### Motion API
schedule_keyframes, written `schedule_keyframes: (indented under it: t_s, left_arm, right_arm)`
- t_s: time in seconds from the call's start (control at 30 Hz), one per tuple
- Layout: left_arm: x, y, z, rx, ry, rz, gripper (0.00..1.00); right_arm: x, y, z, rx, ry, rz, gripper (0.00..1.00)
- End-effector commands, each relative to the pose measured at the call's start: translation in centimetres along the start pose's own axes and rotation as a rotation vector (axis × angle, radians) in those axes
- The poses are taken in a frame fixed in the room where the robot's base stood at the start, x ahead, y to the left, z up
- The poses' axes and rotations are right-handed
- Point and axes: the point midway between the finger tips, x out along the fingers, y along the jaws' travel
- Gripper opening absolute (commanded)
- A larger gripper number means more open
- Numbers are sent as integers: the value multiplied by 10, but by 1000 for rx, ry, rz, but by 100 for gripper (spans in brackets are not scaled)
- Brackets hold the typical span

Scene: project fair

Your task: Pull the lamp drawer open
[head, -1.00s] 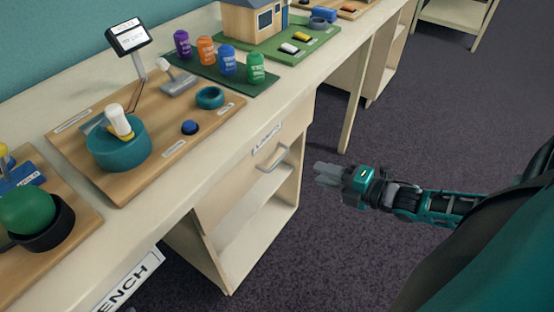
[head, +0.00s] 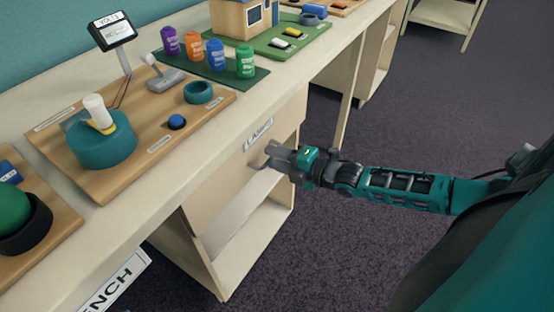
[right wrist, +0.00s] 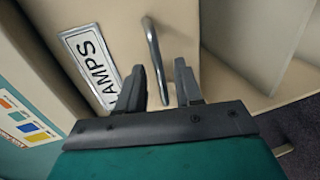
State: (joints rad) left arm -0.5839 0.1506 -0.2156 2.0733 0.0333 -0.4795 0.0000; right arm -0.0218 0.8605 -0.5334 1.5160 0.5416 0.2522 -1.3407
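The lamp drawer (head: 232,158) is the cream front under the bench top, with a label reading LAMPS (right wrist: 90,64). It looks closed. Its metal bar handle (right wrist: 155,60) stands out from the front. My right gripper (head: 272,158) is at the handle in the head view. In the right wrist view, my right gripper (right wrist: 160,85) is open, with the handle's near end between its two fingers and a gap on each side. My left gripper is not in view.
An open shelf (head: 245,240) lies below the drawer. The bench top (head: 215,120) above carries a wooden board (head: 130,165) with a teal cup, and a green mat (head: 225,80) with several coloured cans. The floor at right is clear.

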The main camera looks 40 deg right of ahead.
Motion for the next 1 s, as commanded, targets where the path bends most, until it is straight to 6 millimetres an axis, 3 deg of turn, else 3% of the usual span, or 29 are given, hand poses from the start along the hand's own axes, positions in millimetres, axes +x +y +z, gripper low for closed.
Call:
schedule_keyframes:
  t_s: [0.27, 0.63, 1.0]
  left_arm:
    - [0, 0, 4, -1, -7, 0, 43]
    - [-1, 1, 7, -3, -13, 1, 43]
    - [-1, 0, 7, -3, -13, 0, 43]
  right_arm:
    - [1, 0, 0, 0, 0, -1, 35]
    - [1, 0, 0, 0, 0, 0, 1]
    - [1, 0, 0, 0, 0, 0, 0]
